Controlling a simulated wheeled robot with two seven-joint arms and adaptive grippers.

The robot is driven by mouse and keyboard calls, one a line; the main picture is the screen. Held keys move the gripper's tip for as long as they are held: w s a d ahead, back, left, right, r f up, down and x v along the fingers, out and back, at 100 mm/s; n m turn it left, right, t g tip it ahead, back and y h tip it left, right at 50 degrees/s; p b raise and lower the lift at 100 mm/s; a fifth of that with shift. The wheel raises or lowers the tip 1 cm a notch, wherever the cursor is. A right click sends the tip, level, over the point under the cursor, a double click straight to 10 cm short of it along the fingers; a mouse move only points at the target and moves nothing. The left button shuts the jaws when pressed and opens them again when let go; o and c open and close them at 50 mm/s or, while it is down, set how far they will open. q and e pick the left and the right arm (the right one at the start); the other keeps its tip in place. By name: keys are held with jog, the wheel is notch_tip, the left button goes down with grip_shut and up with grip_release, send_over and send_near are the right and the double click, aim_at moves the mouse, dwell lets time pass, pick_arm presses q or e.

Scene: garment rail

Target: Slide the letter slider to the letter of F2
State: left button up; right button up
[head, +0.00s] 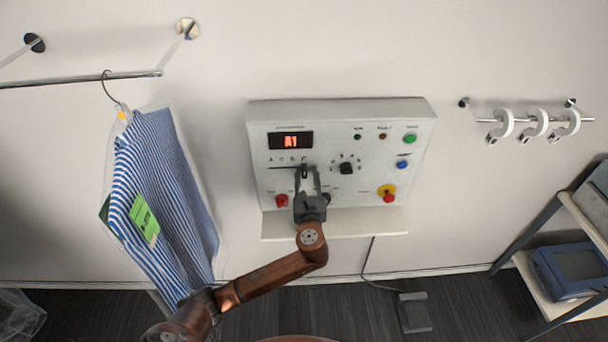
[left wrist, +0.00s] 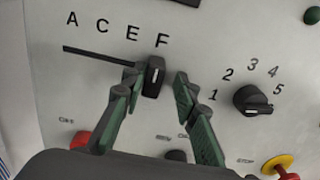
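The letter slider (left wrist: 154,76) is a black knob with a white line, at the right end of its slot below the letter F in the left wrist view; in the head view the slider (head: 304,172) is partly covered by my gripper. The letters A, C, E, F run above the slot (left wrist: 95,55). My left gripper (left wrist: 159,77) is open, with its fingers on either side of the knob. The left finger is close to the knob, contact unclear; a gap shows at the right finger. The display (head: 291,141) reads A1. My right gripper is out of view.
The number dial (left wrist: 252,99), marked 1 to 5, sits right of the slider. The panel (head: 345,112) also has a red knob (head: 281,201), a yellow-and-red stop button (head: 388,194), and green (head: 410,139) and blue (head: 402,164) buttons. A striped shirt (head: 165,200) hangs at left.

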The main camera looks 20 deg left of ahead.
pick_arm(q)
jog(key=shift+o, duration=0.3)
jog(key=shift+s+a, duration=0.1)
jog(key=shift+a, duration=0.15)
jog(key=v, duration=1.2)
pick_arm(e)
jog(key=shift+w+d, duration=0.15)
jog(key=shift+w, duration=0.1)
